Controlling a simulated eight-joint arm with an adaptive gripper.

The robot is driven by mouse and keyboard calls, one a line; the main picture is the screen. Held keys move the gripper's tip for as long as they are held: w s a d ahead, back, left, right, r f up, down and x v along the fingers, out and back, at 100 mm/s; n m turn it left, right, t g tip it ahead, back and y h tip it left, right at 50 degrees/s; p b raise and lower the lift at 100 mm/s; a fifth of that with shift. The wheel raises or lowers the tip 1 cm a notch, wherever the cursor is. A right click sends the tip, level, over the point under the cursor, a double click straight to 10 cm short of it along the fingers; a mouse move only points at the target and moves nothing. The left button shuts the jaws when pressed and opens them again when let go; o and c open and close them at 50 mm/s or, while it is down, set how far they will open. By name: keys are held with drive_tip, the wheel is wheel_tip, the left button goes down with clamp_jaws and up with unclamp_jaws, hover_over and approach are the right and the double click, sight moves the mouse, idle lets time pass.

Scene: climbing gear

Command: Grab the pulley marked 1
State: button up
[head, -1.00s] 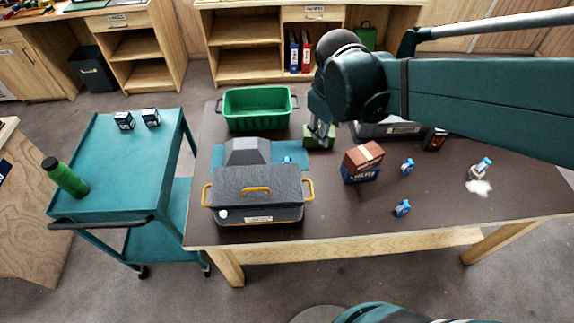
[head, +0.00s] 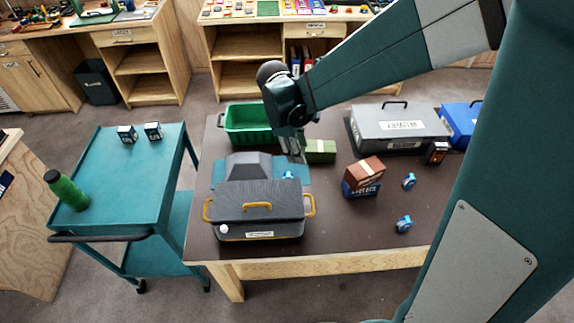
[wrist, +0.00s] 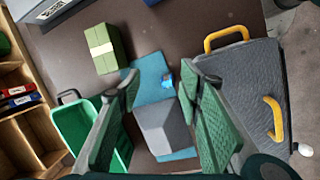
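A small blue pulley (head: 288,175) lies on a teal mat (head: 306,171), just right of a dark grey block (head: 250,160); it also shows in the wrist view (wrist: 168,80). Two more blue pulleys, one farther back (head: 409,181) and one nearer (head: 404,224), lie on the brown table to the right. No number is readable on any of them. My gripper (head: 297,157) hangs above the mat's back edge. In the wrist view my gripper (wrist: 163,84) is open and empty, with the mat's pulley showing between its fingertips.
A dark case with yellow handles (head: 258,209) stands in front of the mat. A green bin (head: 248,124) and a green box (head: 320,150) stand behind. A brown and blue box (head: 362,177), grey case (head: 400,128) and blue case (head: 460,124) are to the right.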

sight(286, 174)
drive_tip(key=w+a+f+n, duration=0.1)
drive_tip(key=a+f, duration=0.1)
drive_tip(key=f, duration=0.1)
drive_tip(key=w+a+f+n+g+h, duration=0.1)
drive_tip(key=a+f, duration=0.1)
drive_tip(key=f, duration=0.2)
drive_tip(key=a+f+n, duration=0.1)
drive_tip(key=a+f, duration=0.1)
drive_tip(key=f, duration=0.2)
drive_tip(key=shift+w+a+f+n+h, duration=0.2)
drive_tip(key=shift+w+n+h, duration=0.2)
drive_tip(key=shift+f, duration=0.1)
drive_tip(key=shift+x, duration=1.25)
drive_tip(key=shift+d, duration=0.1)
drive_tip(key=shift+s+x, duration=0.2)
drive_tip(key=shift+x, duration=2.35)
drive_tip(key=c, duration=1)
